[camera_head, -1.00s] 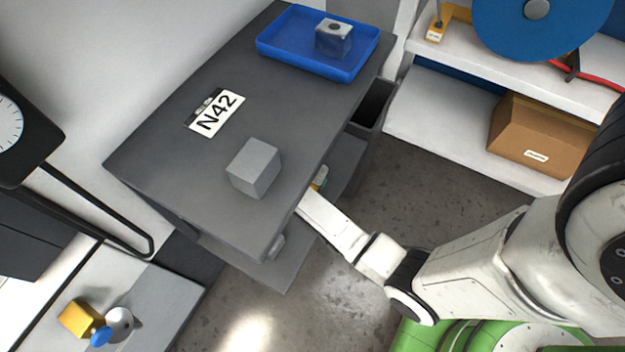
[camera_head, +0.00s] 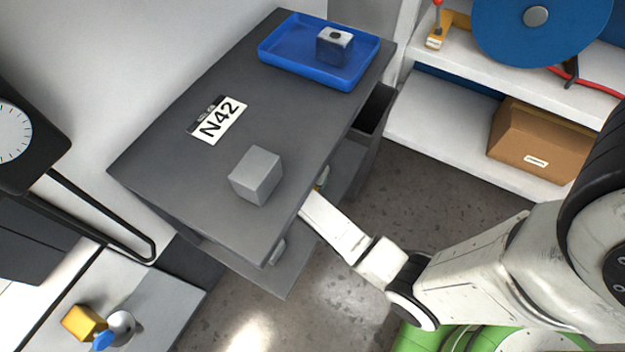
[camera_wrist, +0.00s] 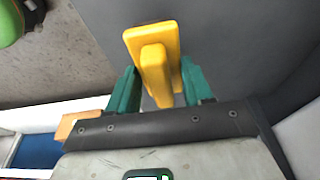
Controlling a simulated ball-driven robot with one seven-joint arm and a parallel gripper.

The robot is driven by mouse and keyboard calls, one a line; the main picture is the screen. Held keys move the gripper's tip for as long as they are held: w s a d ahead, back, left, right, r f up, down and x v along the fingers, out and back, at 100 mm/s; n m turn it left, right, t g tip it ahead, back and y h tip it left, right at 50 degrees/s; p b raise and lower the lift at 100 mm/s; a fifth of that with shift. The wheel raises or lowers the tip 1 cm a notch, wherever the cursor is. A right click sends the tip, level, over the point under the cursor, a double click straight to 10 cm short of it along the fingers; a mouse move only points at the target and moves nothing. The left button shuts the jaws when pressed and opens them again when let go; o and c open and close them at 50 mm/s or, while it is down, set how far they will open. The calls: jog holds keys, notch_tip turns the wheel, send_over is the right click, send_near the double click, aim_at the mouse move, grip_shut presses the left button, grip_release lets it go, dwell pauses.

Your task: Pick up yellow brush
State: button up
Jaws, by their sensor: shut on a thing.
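The yellow brush (camera_wrist: 153,62) shows in the wrist view between the green fingers of my gripper (camera_wrist: 158,90). It has a flat yellow block and a narrower yellow grip part. My gripper is shut on the brush. The brush is close to a dark grey surface. In the head view my arm reaches under the edge of the grey table top, and my fingers and the brush are mostly hidden there.
The grey table (camera_head: 185,165) carries a grey cube (camera_head: 256,174), an N42 plate (camera_head: 216,120) and a blue tray (camera_head: 300,62) holding a metal block (camera_head: 334,45). A dark bin (camera_head: 375,110) and a white shelf with a cardboard box (camera_head: 538,140) stand to the right.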

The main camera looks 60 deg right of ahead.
jog(key=s+p, duration=0.1)
jog(key=s, duration=1.7)
jog(key=shift+d+r, duration=0.25)
jog(key=shift+d, duration=0.05)
